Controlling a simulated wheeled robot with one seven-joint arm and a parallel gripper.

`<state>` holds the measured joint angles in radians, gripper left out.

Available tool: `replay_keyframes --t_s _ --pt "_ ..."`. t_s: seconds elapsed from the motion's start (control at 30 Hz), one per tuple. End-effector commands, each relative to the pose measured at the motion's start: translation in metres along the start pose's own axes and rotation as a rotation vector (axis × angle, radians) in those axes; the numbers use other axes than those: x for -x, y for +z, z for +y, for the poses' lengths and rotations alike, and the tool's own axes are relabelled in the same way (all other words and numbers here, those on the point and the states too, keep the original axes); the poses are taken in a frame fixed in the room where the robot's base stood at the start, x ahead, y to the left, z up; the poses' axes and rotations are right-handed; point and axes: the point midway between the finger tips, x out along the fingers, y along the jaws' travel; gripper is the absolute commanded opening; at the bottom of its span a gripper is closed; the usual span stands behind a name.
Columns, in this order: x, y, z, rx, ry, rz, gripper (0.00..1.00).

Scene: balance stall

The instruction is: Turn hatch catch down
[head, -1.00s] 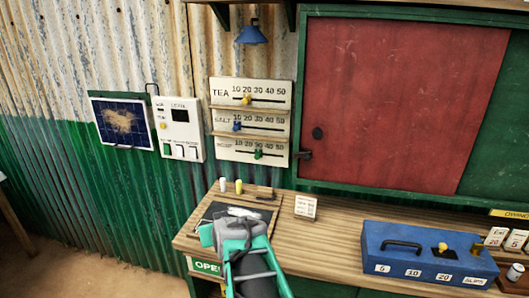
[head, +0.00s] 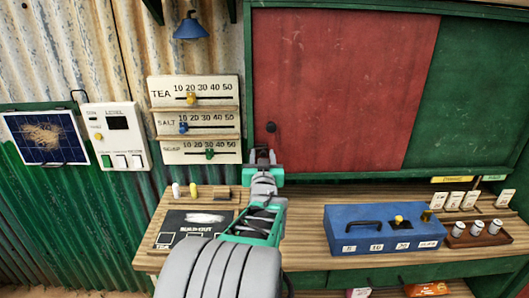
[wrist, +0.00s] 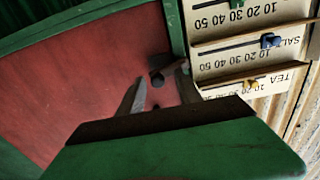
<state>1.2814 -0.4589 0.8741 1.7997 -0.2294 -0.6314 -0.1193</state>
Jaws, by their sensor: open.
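The red hatch panel (head: 340,80) is closed in its green frame, with a dark round knob (head: 271,127) near its lower left corner. In the wrist view, which is turned nearly upside down, the dark catch (wrist: 160,61) shows beside the knob (wrist: 157,80), at the hatch's edge. My gripper (head: 262,156) is just below the knob in the head view and hides the catch there. In the wrist view my gripper (wrist: 162,74) is open, its two grey fingers apart on either side of the knob and catch. I cannot tell whether it touches either.
The price board (head: 195,120) with sliders stands close left of the gripper. Below is the wooden counter (head: 300,207) with a dark build-out mat (head: 215,218), a blue slips box (head: 385,230) and a tray of small cups (head: 478,240). A blue lamp (head: 190,28) hangs above.

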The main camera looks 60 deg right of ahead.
Motion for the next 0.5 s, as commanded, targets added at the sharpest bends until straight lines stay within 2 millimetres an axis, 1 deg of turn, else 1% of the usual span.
replay_keyframes --t_s 0.23,0.27,0.5 --pt "-0.0024 0.0001 0.0011 0.0 0.002 0.0 0.41" --pt "-0.0023 0.0001 0.0013 0.0 0.002 0.0 0.4" --pt "-0.0022 0.0 0.002 0.0 0.003 0.0 0.2"
